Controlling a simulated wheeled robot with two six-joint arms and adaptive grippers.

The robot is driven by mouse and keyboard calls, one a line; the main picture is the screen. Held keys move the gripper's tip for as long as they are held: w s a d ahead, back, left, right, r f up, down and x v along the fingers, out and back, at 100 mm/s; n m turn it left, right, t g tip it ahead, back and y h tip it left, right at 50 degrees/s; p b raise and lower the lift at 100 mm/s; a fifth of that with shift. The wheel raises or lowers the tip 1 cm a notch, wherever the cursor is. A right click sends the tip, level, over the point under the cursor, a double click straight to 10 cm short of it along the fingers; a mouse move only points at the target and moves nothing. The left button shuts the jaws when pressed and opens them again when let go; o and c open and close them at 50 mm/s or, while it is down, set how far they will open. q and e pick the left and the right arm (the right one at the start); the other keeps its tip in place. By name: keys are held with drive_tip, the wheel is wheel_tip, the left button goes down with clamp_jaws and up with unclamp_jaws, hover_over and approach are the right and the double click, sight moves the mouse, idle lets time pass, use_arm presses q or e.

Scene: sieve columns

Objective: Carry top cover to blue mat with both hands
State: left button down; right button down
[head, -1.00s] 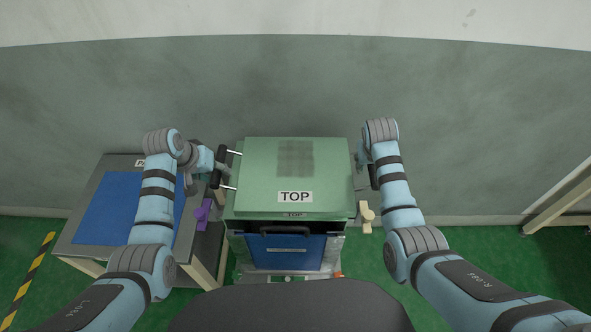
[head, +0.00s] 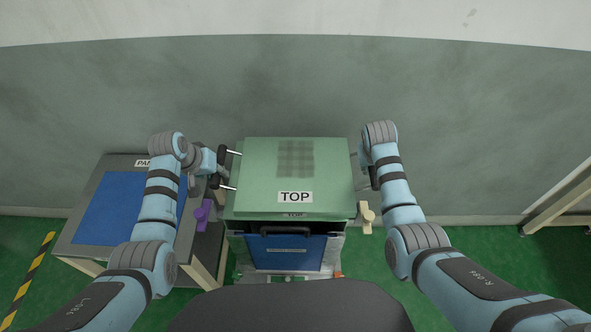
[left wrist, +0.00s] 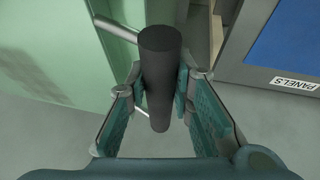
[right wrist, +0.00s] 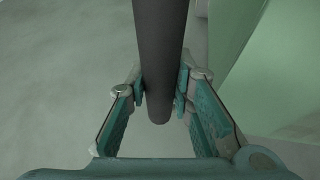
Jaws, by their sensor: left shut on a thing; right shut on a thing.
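The green top cover (head: 262,176), labelled TOP, sits on the sieve column in the middle of the head view. My left gripper (head: 218,168) is shut on the cover's left black handle (left wrist: 160,80), which shows between its fingers in the left wrist view. My right gripper (head: 367,172) is shut on the right handle, a dark bar (right wrist: 158,60) in the right wrist view; in the head view my arm mostly hides that handle. The blue mat (head: 105,208) lies on the table to the left, partly hidden by my left arm.
The mat's grey table (head: 66,241) bears a PANELS label (left wrist: 293,84). A purple knob (head: 203,212) and a beige knob (head: 366,216) stick out at the column's sides. A blue front panel (head: 288,256) with a dark handle is below the cover. A wall is behind.

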use_arm(q)
drive_tip(key=shift+r, duration=0.1)
use_arm(e)
drive_tip(key=shift+r, duration=0.15)
